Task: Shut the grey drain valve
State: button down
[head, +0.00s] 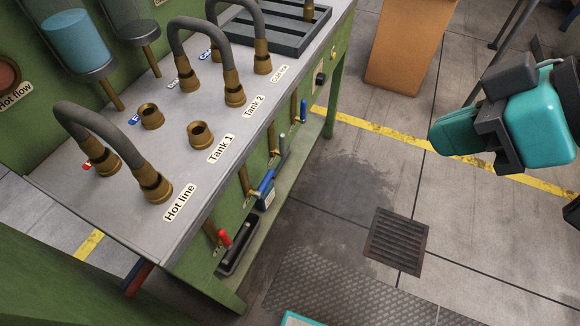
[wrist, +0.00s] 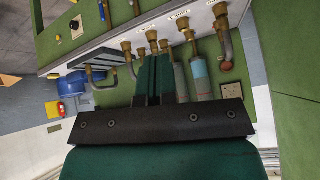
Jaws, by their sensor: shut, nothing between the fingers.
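The grey drain valve (head: 281,146) is on the front of the green bench, below the Tank 2 label. Its lever stands roughly upright between two blue-handled valves. My gripper (head: 438,132) is at the right of the head view, well apart from the bench front and the valve. In the wrist view its two dark green fingers (wrist: 154,80) are together and empty. They point toward the bench's fittings, and I cannot make out the grey lever there.
Blue levers (head: 265,184) (head: 303,110) flank the grey one, and a red lever (head: 224,237) is nearer. Curved hoses (head: 95,125) stand on the bench top (head: 185,180). An orange-brown box (head: 408,45) stands behind. Open floor with a drain grate (head: 396,241) lies between bench and gripper.

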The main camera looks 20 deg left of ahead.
jog(key=w+a+f+n+t+y+b, duration=0.2)
jog(key=a+f+n+t+b, duration=0.1)
jog(key=f+b, duration=0.7)
jog(key=w+a+f+n+t+y+b, duration=0.2)
jog(key=a+f+n+b, duration=0.4)
jog(key=f+b, duration=0.5)
jog(key=w+a+f+n+t+y+b, duration=0.2)
jog(key=w+a+f+n+t+b, duration=0.2)
jog(key=f+b, duration=0.7)
jog(key=shift+a+f+n+y, duration=0.15)
jog(key=shift+f+n+y, duration=0.25)
jog(key=shift+f+n, duration=0.4)
jog(key=p, duration=1.2)
send_near(284, 144)
jog(key=x, duration=0.3)
jog(key=p+x, duration=0.1)
jog(key=p, duration=0.2)
jog(key=p+x, duration=0.2)
jog(key=p, duration=0.1)
jog(key=shift+a+r, duration=0.15)
jog(key=shift+r, duration=0.15)
jog(key=shift+w+a+f+p, duration=0.3)
jog(key=shift+w+a+p, duration=0.15)
jog(key=shift+p, duration=0.7)
